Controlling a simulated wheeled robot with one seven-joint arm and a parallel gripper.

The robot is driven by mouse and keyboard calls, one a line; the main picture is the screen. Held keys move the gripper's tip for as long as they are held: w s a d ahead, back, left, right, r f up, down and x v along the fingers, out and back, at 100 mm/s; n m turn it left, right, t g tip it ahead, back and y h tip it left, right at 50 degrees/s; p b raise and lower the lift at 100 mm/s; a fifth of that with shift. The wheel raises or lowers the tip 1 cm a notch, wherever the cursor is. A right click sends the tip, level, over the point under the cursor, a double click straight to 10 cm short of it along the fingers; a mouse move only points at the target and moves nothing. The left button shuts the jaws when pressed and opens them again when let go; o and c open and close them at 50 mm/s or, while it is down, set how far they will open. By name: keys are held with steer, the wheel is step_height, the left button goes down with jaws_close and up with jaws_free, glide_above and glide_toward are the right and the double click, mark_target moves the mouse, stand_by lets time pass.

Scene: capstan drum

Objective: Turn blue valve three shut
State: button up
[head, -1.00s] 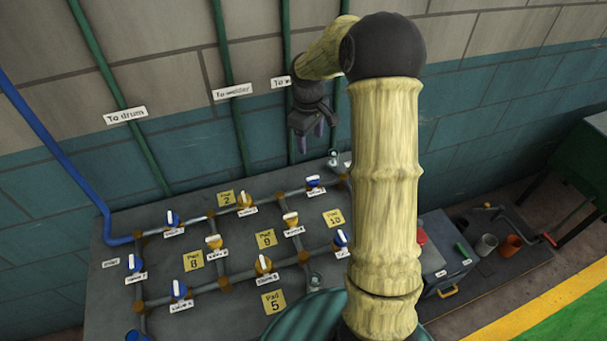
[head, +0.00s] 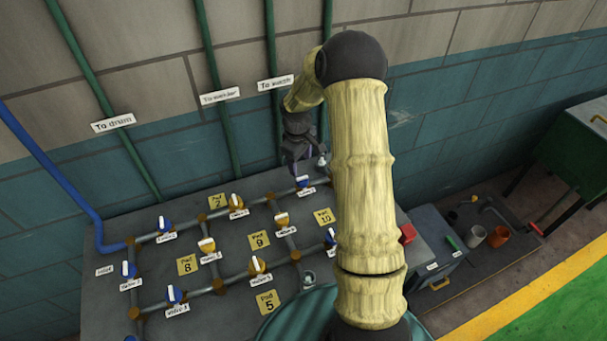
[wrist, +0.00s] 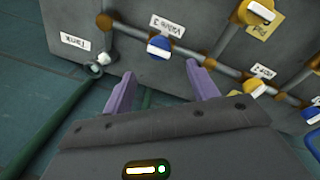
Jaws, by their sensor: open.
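Blue valve three (wrist: 158,47) has a round blue body with a white bar on top. Its label (wrist: 168,26) reads "Valve 3", upside down in the wrist view. The bar seems to lie roughly along its pipe. In the head view, a blue valve (head: 303,184) on the back pipe, just below my gripper, appears to be the same one. My gripper (wrist: 160,88) is open and empty, its two purple fingers apart. In the wrist view the valve lies beyond the fingertips, between their lines; no touch shows. My gripper (head: 295,166) also shows in the head view, partly dark.
Other blue valves (head: 172,294) and yellow valves (head: 207,246) stand on the grey panel (head: 225,325) among pipes. A small metal fitting (wrist: 103,58) sits by the "Tank" label (wrist: 75,41). Green pipes (head: 215,95) run up the wall behind.

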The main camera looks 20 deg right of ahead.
mark_target(302, 178)
steer(key=f, duration=0.2)
steer(key=f+p, duration=0.1)
steer(key=f, duration=0.5)
steer(key=shift+w+d+f, duration=0.1)
steer(key=shift+w+d, duration=0.1)
steer(key=shift+d, duration=0.1)
